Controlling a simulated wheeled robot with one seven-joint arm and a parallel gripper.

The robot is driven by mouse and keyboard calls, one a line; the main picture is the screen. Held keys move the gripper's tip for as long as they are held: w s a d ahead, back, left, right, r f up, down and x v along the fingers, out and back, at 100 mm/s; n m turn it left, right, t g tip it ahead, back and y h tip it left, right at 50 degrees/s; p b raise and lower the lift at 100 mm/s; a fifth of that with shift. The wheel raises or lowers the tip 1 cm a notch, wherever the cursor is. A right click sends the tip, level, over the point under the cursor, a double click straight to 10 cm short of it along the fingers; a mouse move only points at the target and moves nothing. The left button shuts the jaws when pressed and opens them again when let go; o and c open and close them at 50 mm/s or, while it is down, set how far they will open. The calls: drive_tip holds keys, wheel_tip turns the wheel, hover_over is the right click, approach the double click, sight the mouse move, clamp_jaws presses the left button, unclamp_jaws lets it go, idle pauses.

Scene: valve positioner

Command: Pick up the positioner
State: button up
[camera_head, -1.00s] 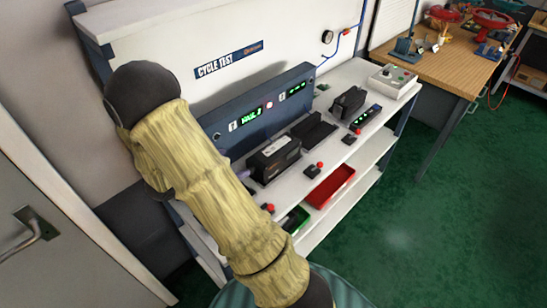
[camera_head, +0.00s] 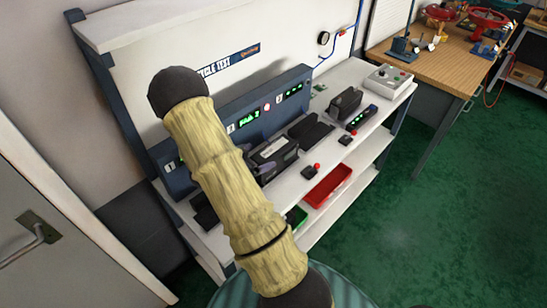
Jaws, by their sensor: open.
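A black box-shaped positioner (camera_head: 272,158) with a pale label on top sits on the white bench, in front of the blue panel, just right of my arm. A grey-purple part of my gripper (camera_head: 253,163) shows at the positioner's left end. The rest of my gripper is hidden behind my arm, and I cannot tell whether it touches the positioner. The gripper is open. A second black box-shaped unit (camera_head: 345,103) stands farther right on the bench. An empty-looking black cradle (camera_head: 311,132) lies between the two.
The blue panel (camera_head: 292,98) carries green displays. Small red-knobbed blocks (camera_head: 311,172) line the bench's front. A red tray (camera_head: 328,185) and a partly hidden green tray (camera_head: 296,216) are on the shelf below. A grey control box (camera_head: 389,80) stands at the right end. Green floor is clear at right.

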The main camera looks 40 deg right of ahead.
sight(271, 152)
idle(0.3)
drive_tip(key=x, duration=0.1)
drive_tip(key=p+x, duration=0.1)
drive_tip(key=x, duration=0.1)
drive_tip(key=p+x, duration=0.1)
drive_tip(key=x, duration=0.1)
drive_tip(key=shift+s+d+r, duration=0.2)
drive_tip(key=shift+s+d, duration=0.05)
drive_tip(key=shift+d, duration=0.05)
clamp_jaws()
drive_tip(key=shift+r, duration=0.15)
idle(0.4)
